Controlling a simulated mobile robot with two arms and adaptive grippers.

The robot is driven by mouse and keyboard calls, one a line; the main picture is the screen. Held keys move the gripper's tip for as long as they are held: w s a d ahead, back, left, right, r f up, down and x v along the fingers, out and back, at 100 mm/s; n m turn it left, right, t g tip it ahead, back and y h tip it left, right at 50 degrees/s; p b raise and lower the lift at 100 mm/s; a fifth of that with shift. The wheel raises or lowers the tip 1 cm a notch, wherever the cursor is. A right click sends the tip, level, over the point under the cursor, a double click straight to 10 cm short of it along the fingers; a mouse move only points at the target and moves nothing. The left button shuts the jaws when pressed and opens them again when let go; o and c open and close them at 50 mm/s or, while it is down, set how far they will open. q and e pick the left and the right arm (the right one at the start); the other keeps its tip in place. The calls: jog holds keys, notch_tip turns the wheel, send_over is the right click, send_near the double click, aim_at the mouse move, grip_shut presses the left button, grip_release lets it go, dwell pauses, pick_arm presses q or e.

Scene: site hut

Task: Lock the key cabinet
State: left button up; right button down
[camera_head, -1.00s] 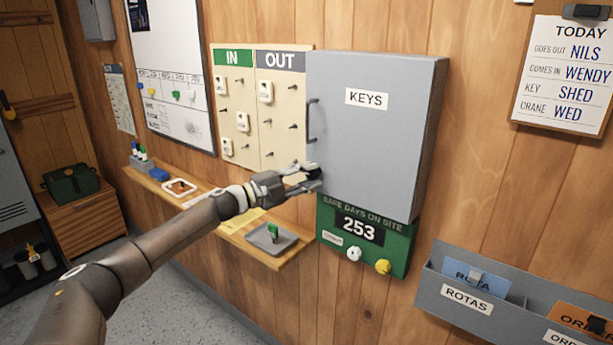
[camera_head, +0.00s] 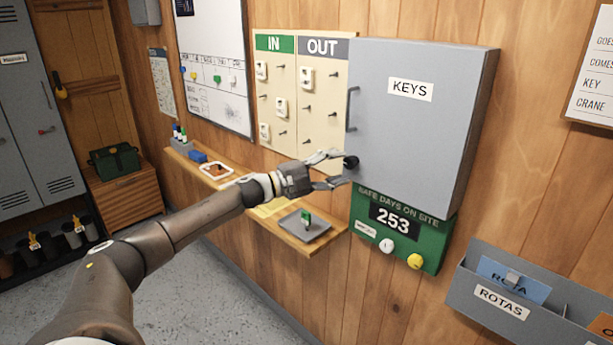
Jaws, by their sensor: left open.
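The grey key cabinet (camera_head: 430,140) with its KEYS label hangs on the wall, and its door looks shut. A bar handle (camera_head: 352,108) is on the door's left side. A round black knob (camera_head: 351,162) sits below the handle, near the door's lower left corner. My left gripper (camera_head: 340,168) is open and empty, its fingertips spread just left of the knob. I cannot tell whether a fingertip touches it. A green-tagged key (camera_head: 307,220) is in a grey tray (camera_head: 316,233) on the shelf below. My right gripper is not in view.
A wooden shelf (camera_head: 290,243) with a white-rimmed tray (camera_head: 216,170) runs under the IN/OUT board (camera_head: 323,125). The green 253 sign (camera_head: 430,247) hangs below the cabinet. A ROTAS rack (camera_head: 470,285) is at the lower right.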

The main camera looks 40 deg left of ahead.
pick_arm(q)
jog(key=v, duration=0.9)
dwell(0.3)
jog(key=shift+s, duration=0.15)
dwell(0.4)
